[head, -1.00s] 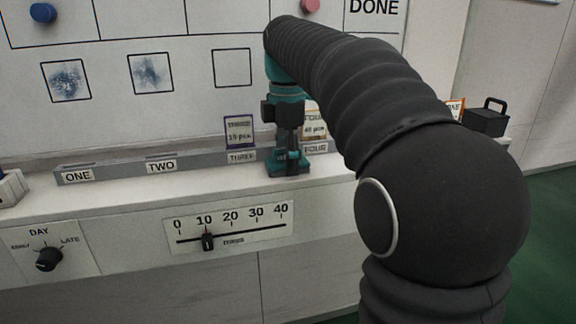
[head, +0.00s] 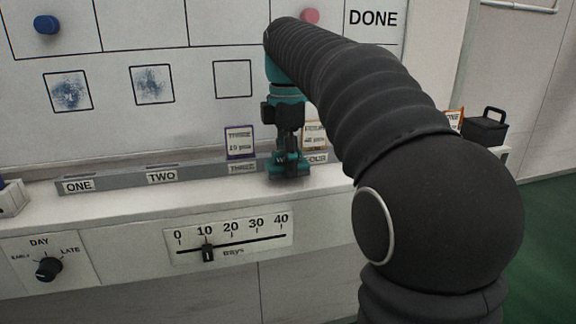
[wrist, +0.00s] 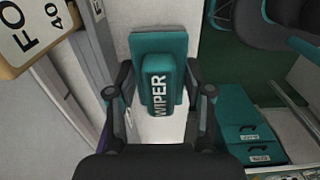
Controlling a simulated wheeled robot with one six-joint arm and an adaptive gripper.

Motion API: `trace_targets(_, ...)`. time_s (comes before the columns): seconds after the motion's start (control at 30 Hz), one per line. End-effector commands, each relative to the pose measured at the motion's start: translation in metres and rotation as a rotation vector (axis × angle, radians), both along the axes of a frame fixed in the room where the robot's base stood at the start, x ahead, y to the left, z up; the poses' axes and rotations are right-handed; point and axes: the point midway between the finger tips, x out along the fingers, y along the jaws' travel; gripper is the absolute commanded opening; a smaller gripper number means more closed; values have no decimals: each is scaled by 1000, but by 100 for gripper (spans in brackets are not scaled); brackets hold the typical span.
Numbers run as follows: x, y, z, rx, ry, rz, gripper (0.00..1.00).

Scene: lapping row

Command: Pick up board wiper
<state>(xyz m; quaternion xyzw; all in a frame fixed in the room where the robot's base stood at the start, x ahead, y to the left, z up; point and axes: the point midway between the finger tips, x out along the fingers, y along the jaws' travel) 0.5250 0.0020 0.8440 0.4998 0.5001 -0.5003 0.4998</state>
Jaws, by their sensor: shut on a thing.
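The board wiper (wrist: 158,75) is a teal block with a raised grip lettered WIPER and a flat base. In the wrist view its grip lies between the two fingers of my gripper (wrist: 160,92), which is shut on it. In the head view the wiper (head: 289,171) is at the white ledge in front of the label FOUR, below my gripper (head: 289,147). Whether its base touches the ledge cannot be told.
A grey rail (head: 118,181) with number labels runs along the ledge (head: 110,212). Small cards THREE (head: 240,142) and FOUR (head: 314,134) stand behind the wiper. A black handled box (head: 485,130) is at right. A slider scale (head: 230,240) and a DAY dial (head: 48,268) are on the front.

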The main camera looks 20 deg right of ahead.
Motion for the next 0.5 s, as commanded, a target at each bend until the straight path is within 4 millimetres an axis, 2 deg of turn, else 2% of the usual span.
trace_targets(0.1, 1, 0, 27, 0, -3, 0, 17)
trace_targets(0.5, -44, -73, 73, 0, -3, -5, 17)
